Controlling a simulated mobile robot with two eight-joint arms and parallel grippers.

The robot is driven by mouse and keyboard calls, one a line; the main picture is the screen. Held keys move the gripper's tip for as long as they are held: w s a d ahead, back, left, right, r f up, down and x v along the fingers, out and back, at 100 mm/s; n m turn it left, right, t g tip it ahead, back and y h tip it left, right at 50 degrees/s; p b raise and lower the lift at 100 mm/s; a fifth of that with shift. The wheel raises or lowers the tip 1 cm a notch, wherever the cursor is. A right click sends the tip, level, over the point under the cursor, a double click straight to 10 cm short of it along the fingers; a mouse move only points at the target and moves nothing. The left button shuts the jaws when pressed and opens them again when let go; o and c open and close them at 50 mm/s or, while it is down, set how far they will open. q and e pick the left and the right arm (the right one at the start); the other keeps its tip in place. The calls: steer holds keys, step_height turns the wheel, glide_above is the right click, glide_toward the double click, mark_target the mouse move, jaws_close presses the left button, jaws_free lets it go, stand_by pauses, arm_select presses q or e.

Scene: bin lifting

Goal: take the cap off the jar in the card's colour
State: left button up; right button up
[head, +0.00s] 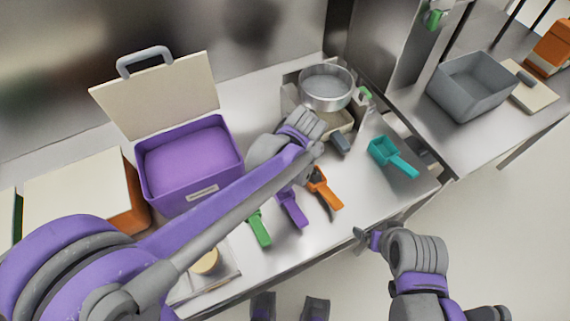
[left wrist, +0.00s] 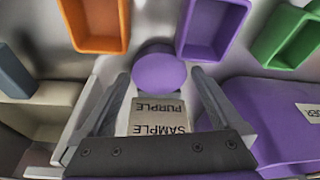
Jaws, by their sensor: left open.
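In the left wrist view, a round purple cap (left wrist: 160,72) shows between and just beyond the fingertips of my left gripper (left wrist: 161,82). The gripper is open, one finger on each side; contact is not visible. A tan label (left wrist: 160,122) nearer the palm reads SAMPLE PURPLE, upside down. I cannot tell whether it is the card or on the jar, whose body is hidden. In the head view my left arm covers this spot. My right gripper (head: 366,238) hangs off the counter's front edge; its jaw opening is unclear.
A purple bin (head: 190,188) stands left, a pale lid upright behind it. Green (head: 259,228), purple (head: 292,210), orange (head: 325,192) and teal (head: 392,157) scoops lie along the front. A metal pan (head: 327,88) stands behind. A grey bin (head: 470,88) sits on the right counter.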

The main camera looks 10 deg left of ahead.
arm_select(q)
steer(key=p+v, duration=0.1)
steer(key=v, duration=1.1)
steer(key=shift+a, duration=0.1)
